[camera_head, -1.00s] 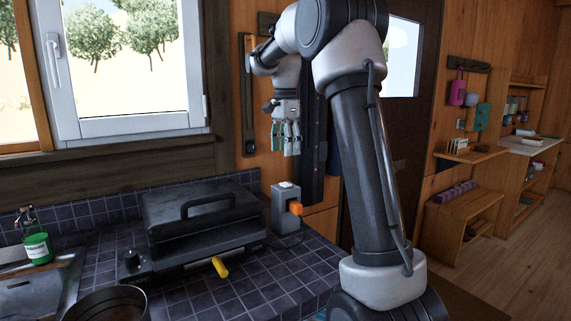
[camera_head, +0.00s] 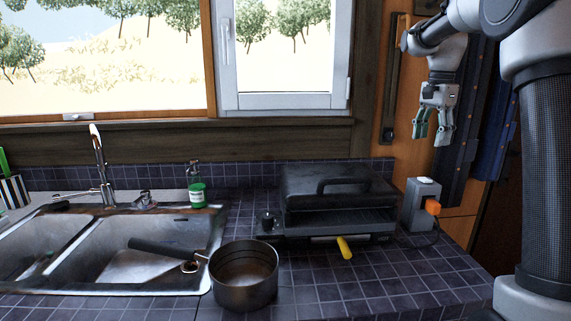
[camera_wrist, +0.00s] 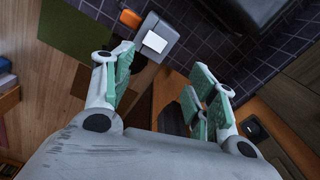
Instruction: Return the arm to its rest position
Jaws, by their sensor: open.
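My gripper (camera_head: 433,130) hangs from my arm at the upper right of the head view, fingers pointing down. It is open and empty, with green pads on its fingers. It is above and behind the grey box with an orange plug (camera_head: 424,203) at the counter's right end, apart from it. In the wrist view my gripper (camera_wrist: 165,85) has its fingers spread wide with nothing between them. The grey box (camera_wrist: 157,35) shows beyond the fingers there.
A dark closed grill (camera_head: 335,195) with a yellow handle stands on the tiled counter (camera_head: 340,290). A metal pot (camera_head: 245,275), a double sink (camera_head: 130,255) and a green bottle (camera_head: 196,188) are to the left. The window (camera_head: 283,55) and dark hanging garments (camera_head: 478,130) are close to my arm.

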